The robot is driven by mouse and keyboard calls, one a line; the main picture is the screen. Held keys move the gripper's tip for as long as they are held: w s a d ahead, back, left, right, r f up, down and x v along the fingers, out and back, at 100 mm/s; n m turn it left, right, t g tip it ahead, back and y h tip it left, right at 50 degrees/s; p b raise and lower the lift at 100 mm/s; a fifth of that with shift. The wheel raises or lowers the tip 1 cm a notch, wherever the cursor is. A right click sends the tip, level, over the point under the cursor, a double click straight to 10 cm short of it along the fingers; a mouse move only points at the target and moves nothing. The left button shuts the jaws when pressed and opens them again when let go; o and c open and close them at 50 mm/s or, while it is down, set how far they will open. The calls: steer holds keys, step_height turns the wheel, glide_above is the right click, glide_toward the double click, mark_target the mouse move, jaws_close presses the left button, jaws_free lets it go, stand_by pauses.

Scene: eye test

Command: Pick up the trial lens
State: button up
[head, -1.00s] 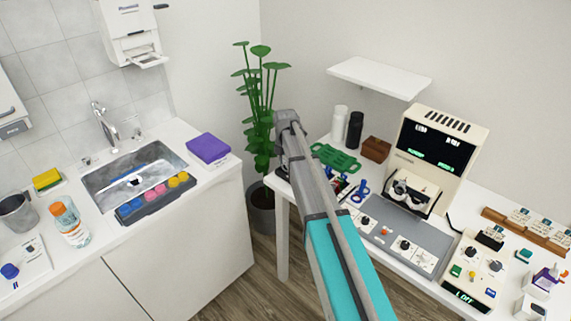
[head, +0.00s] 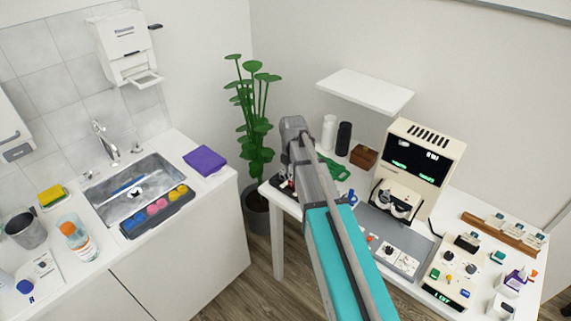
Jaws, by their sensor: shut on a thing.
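My arm reaches up the middle of the head view. My gripper (head: 288,184) hangs at its far end, low over the left end of the white table (head: 276,205). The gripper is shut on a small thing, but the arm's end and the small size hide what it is. I cannot make out the trial lens for sure. A blue-handled piece (head: 352,197) shows just right of my arm on the table.
A green rack (head: 338,170), a brown box (head: 363,156), two bottles, a cream instrument (head: 418,165) and a control box (head: 461,270) crowd the table. A white shelf (head: 366,92) hangs above. A plant (head: 255,125) stands left, beside the sink counter (head: 185,245).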

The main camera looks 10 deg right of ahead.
steer(key=shift+s+d+r+p, duration=0.15)
steer(key=shift+s+r, duration=0.1)
steer(key=shift+s, duration=0.3)
steer(key=shift+s+d+r+p, duration=0.1)
steer(key=shift+s+r+p, duration=0.1)
steer(key=shift+s, duration=0.3)
steer(key=shift+s+d+r+p, duration=0.15)
steer(key=shift+s+r, duration=0.1)
steer(key=shift+s, duration=0.3)
steer(key=shift+s, duration=0.1)
